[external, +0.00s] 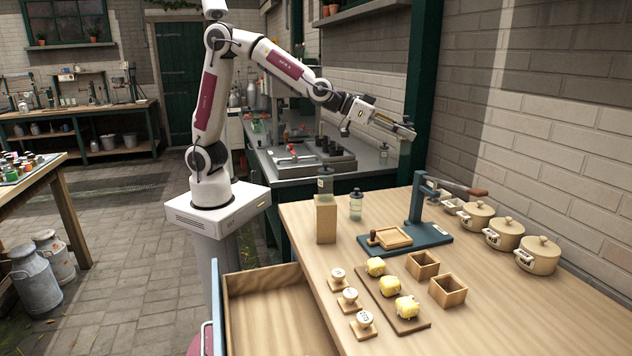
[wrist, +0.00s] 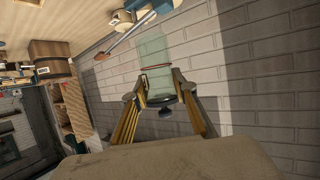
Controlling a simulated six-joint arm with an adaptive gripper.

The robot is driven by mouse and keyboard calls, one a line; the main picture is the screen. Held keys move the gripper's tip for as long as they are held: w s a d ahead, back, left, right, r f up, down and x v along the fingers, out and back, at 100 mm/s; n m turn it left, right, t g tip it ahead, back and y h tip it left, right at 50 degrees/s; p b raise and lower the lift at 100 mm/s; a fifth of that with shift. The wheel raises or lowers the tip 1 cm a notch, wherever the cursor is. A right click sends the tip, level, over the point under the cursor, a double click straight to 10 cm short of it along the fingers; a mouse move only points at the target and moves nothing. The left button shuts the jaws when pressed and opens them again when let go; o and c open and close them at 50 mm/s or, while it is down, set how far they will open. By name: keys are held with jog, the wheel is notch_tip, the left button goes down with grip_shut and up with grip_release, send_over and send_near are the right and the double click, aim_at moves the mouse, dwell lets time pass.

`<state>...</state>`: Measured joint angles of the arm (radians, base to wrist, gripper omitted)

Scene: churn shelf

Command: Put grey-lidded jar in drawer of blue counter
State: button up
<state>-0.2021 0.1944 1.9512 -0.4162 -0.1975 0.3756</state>
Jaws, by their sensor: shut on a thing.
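In the wrist view my gripper (wrist: 162,92) is shut on a clear greenish jar (wrist: 156,52) with a dark grey knobbed lid. The fingers hold it near the lid end, and the lid points toward the bottom of that picture. In the external view my gripper (external: 405,130) is raised near the brick wall, above the back of the scene. The held jar is hard to make out there. The drawer (external: 275,305) of the counter stands pulled out at the lower left; its visible inside is empty, and its blue front (external: 219,305) is partly cut off.
One jar (external: 325,183) stands on a wooden block (external: 326,220); another (external: 356,207) stands beside it on the wooden top (external: 480,310). A blue press (external: 417,215), yellow lumps on a board (external: 404,325), small wooden boxes (external: 422,265), stamps (external: 349,299) and lidded pots (external: 505,234) crowd the counter.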

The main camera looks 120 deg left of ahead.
jog(key=s+d+f, duration=0.3)
jog(key=d+f, duration=0.3)
jog(key=d, duration=0.4)
jog(key=s+d+f+n+y, duration=0.1)
jog(key=s+d+f, duration=0.35)
jog(key=d, duration=0.55)
jog(key=s+d+f, duration=0.3)
jog(key=d+f, duration=0.4)
jog(key=d, duration=0.3)
jog(key=s+d+f, duration=0.4)
jog(key=s+d, duration=0.2)
jog(key=s, duration=0.2)
jog(key=s+d+f, duration=0.5)
jog(key=s+d, duration=0.1)
jog(key=s, duration=0.2)
jog(key=shift+g, duration=0.3)
jog(key=shift+f, duration=0.1)
jog(key=shift+f, duration=2.85)
